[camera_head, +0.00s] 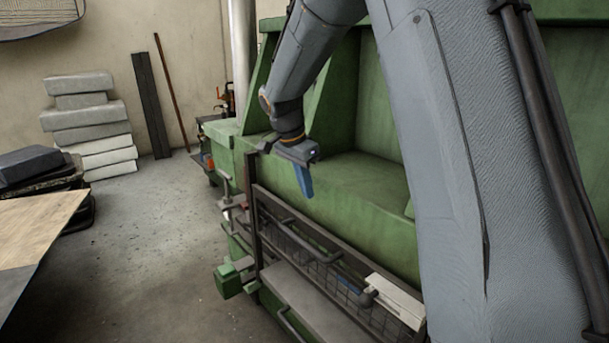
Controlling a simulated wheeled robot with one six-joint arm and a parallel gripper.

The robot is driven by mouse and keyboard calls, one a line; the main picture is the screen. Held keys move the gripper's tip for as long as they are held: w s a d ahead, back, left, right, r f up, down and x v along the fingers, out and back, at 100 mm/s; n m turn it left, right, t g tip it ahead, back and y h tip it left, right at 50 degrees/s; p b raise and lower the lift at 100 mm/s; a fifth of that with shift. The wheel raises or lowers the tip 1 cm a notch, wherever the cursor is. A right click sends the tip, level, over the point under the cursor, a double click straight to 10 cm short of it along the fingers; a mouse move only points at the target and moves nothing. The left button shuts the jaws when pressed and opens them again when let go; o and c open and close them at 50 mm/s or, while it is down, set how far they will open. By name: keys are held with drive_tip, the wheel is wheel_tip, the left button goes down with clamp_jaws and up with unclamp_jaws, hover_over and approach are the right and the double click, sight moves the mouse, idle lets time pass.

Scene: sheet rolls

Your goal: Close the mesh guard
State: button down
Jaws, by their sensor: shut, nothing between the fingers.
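The mesh guard (345,293) is a dark-framed wire panel low on the front of a green machine (370,195). Its upright end post (251,205) stands at the left, and its top rail slopes down to the right in the picture. Rollers and pipes show behind and around the mesh. My arm hides its far right end, and I cannot tell how far open the guard stands. My gripper (305,182), with blue fingers pointing down, is shut and empty. It appears above the guard's left part, in front of the green ledge, apart from the rail.
A grey step or plate (305,297) lies along the guard's lower side. A green block (228,281) juts out at the machine's left foot. A wooden-topped table (35,225) stands at left, with stacked slabs (90,125) behind. The concrete floor between is clear.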

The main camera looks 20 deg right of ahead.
drive_tip(key=p, duration=0.2)
hover_over(312, 221)
drive_tip(key=f, duration=0.4)
drive_tip(key=a+f, duration=0.1)
drive_tip(key=f, duration=0.1)
drive_tip(key=shift+s, duration=0.2)
drive_tip(key=shift+p+x, duration=0.3)
drive_tip(key=shift+x, duration=0.65)
drive_tip(key=shift+a+f, duration=0.1)
drive_tip(key=shift+a, duration=0.1)
